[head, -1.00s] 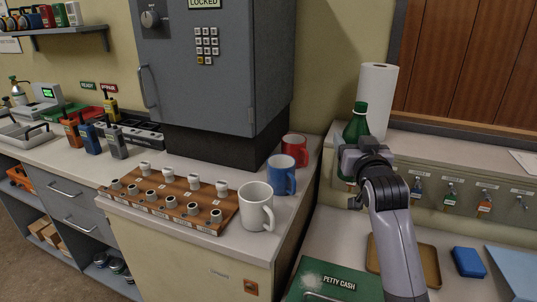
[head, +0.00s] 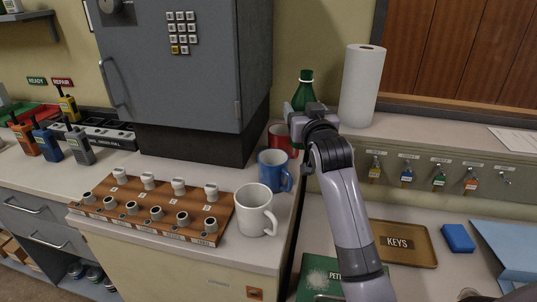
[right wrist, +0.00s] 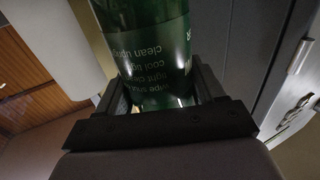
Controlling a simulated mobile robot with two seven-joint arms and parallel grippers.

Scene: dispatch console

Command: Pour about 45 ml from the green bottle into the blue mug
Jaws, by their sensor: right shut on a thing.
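The green bottle (head: 303,90) is upright in the head view, held in my right gripper (head: 305,112). Its lower part is hidden behind the gripper and arm. In the right wrist view the bottle (right wrist: 150,45), with a printed label, stands between the two fingers of the gripper (right wrist: 160,95), which is shut on it. The blue mug (head: 275,172) stands on the counter, below and to the left of the bottle in the picture, with its handle to the right. A white mug (head: 255,212) is in front of it and a red mug (head: 281,138) behind it. My left gripper is not in view.
A wooden rack (head: 165,224) with several knobs lies left of the mugs. A grey cabinet (head: 170,70) rises behind them. A paper towel roll (head: 361,85) stands right of the bottle. A keys tray (head: 410,262) lies on the lower desk at right.

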